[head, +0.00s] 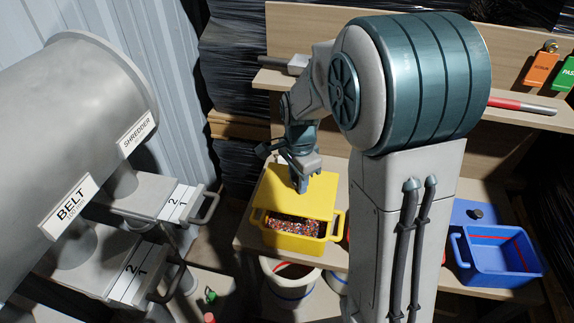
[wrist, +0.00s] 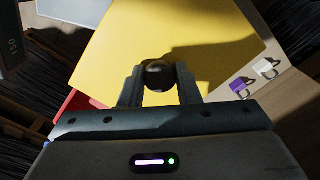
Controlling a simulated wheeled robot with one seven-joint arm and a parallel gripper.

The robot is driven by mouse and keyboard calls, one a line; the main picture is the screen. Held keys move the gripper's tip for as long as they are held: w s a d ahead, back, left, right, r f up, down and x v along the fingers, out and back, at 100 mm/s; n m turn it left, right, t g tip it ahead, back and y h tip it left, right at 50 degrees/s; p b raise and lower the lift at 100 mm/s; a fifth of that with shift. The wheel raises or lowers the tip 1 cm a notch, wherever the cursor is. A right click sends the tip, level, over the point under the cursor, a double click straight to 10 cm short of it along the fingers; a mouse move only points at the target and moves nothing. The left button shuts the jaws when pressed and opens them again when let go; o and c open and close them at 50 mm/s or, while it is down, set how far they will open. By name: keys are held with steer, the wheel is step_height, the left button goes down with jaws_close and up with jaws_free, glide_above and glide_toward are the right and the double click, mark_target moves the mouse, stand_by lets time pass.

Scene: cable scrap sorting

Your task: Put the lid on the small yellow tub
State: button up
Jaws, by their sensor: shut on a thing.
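The small yellow tub (head: 292,243) stands on the wooden bench at the middle, filled with multicoloured granules (head: 293,226). The yellow lid (head: 287,193) is over the rear part of the tub and leaves the front part of its contents showing. My gripper (head: 300,184) is above the lid. In the wrist view, my gripper (wrist: 158,88) is shut on the lid's dark round knob (wrist: 157,75), and the yellow lid (wrist: 150,30) fills most of the view. I cannot tell whether the lid touches the tub's rim.
A blue tub (head: 497,262) with a blue lid (head: 468,212) behind it stands on the bench at right. A white bucket (head: 290,287) is below the bench front. Purple (wrist: 238,85) and white (wrist: 265,65) padlocks lie right of the lid.

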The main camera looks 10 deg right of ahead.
steer(key=shift+s+d+f, duration=0.1)
steer(key=shift+s, duration=0.15)
step_height(320, 180, down, 8)
steer(key=b, duration=0.6)
steer(key=shift+f, duration=0.25)
stand_by(1.7)
steer(key=o, duration=1.6)
steer(key=shift+c, duration=0.2)
steer(key=shift+r, duration=0.1)
steer(key=shift+r+p, duration=2.65)
steer(key=shift+r, duration=0.85)
